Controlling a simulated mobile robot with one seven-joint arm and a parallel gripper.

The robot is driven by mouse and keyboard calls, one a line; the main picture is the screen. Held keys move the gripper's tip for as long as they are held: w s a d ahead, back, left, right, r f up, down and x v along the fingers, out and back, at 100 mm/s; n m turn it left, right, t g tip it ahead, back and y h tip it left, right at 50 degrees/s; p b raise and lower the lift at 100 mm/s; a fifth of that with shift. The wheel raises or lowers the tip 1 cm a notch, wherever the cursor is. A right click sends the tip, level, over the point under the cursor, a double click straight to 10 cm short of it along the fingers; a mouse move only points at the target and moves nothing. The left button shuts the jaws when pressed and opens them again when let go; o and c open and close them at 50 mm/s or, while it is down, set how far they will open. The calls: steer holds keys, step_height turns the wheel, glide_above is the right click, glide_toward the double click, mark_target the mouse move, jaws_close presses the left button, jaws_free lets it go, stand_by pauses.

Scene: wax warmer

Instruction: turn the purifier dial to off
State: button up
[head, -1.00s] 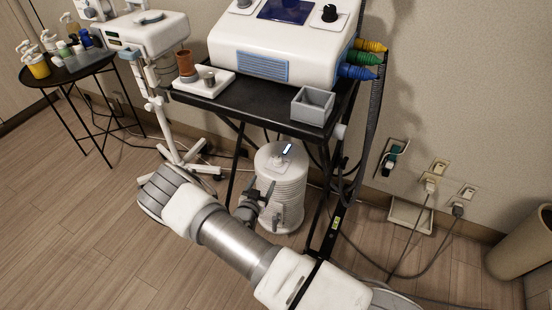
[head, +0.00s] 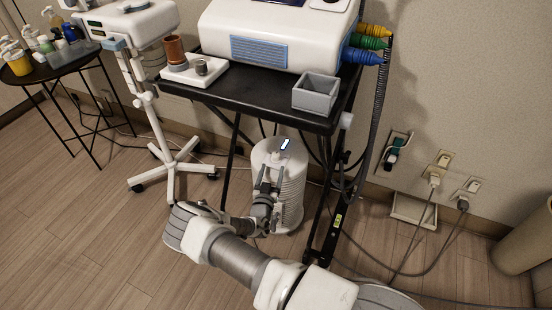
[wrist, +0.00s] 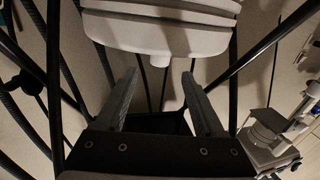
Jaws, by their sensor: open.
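The purifier (head: 292,190) is a white ribbed cylinder standing on the floor under the black cart, with a small lit display (head: 286,145) on its top. My gripper (head: 267,176) is in front of it, with two dark fingers apart and empty. In the wrist view the purifier's pale body (wrist: 160,32) fills the top. A small white stub, which looks like the dial (wrist: 160,59), sticks out from it. It lines up with the gap between my open fingertips (wrist: 160,76). I cannot tell the contact or the dial's setting; in the head view the dial is hard to make out.
The black cart (head: 240,95) overhangs the purifier, with thin dark legs on both sides. It carries a white machine (head: 275,30) and a grey box (head: 315,92). Hoses and cables hang at right. A white wheeled stand (head: 170,170) is at left. Floor is clear in front-left.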

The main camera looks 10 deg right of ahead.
mark_target(275, 159)
steer(key=b+x, duration=0.1)
steer(key=x, duration=0.5)
steer(key=shift+w+d+f+b, duration=0.1)
steer(key=shift+w+f+b, duration=0.05)
steer(key=shift+w+b, duration=0.2)
steer(key=shift+x, duration=0.75)
jaws_close()
